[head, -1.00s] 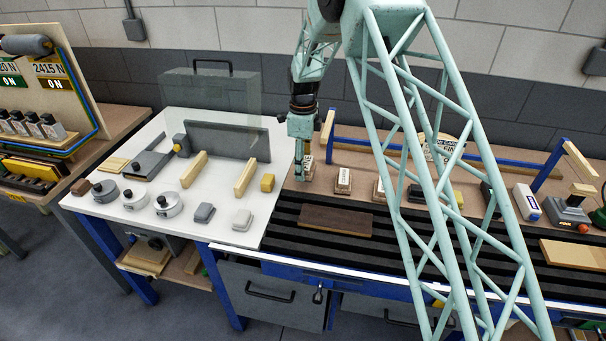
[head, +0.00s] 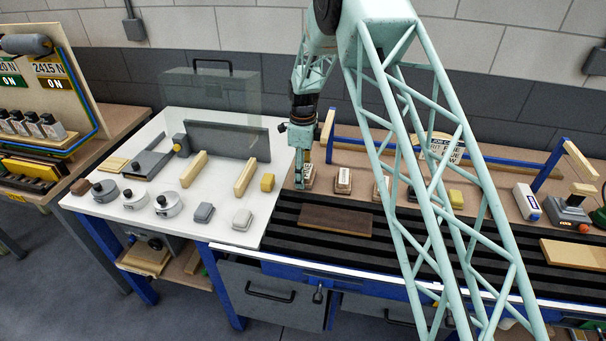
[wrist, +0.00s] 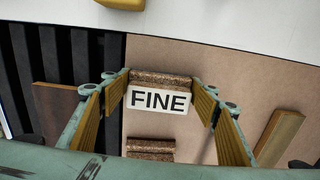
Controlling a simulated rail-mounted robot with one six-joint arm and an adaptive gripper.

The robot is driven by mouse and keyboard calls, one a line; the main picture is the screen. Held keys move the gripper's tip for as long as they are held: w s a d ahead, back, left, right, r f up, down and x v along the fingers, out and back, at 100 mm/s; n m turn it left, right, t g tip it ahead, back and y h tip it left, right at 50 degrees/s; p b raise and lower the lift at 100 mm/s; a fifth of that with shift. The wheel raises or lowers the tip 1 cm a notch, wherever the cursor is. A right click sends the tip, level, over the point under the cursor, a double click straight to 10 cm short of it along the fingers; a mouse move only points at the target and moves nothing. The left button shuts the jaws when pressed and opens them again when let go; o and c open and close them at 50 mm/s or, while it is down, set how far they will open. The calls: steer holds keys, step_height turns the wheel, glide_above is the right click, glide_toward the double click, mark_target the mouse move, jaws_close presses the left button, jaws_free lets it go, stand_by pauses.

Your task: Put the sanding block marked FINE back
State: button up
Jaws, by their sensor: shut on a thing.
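The sanding block marked FINE (wrist: 160,98) sits between the two fingers of my gripper (wrist: 161,92) in the wrist view, with its white label and brown speckled body showing. The fingers are shut on its two ends. In the head view my gripper (head: 304,184) is low over the brown bench top, at the left end of a row of labelled blocks. Whether the held block touches the bench top is hard to tell. A second labelled block (head: 343,181) stands just right of it, apart. A similar brown speckled block (wrist: 150,145) shows in the wrist view.
A dark veneer board (head: 335,220) lies on the black slatted bed in front. A blue rail (head: 350,143) runs behind the blocks. The white table (head: 135,225) at left holds pots, wooden strips and small blocks. My lattice arm hides part of the row.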

steer(key=o, duration=0.8)
steer(key=shift+o, duration=0.2)
step_height(320, 180, up, 11)
steer(key=shift+r, duration=0.6)
steer(key=shift+r, duration=0.1)
stand_by(0.6)
